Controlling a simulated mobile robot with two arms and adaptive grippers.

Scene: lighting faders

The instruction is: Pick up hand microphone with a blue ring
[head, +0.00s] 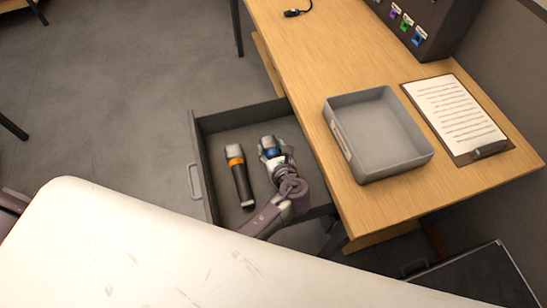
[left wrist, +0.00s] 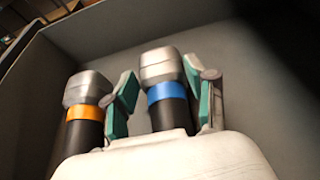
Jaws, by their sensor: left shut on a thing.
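The hand microphone with a blue ring (head: 269,145) lies in the open drawer, its silver head and blue ring showing. It also shows in the left wrist view (left wrist: 163,90), between the green-padded fingers. My left gripper (head: 273,153) reaches down into the drawer and is shut on this microphone; it also shows in the left wrist view (left wrist: 164,100). A second microphone with an orange ring (head: 239,175) lies to its left in the drawer, just outside the left finger in the left wrist view (left wrist: 86,108). The blue-ringed microphone's lower body is hidden by my gripper.
The grey drawer (head: 202,172) stands pulled out from the wooden desk (head: 305,60); its walls surround both microphones. On the desk are an empty grey tray (head: 375,125), a clipboard (head: 458,110), a dark box with coloured ports (head: 425,25) and a small cable plug (head: 292,13).

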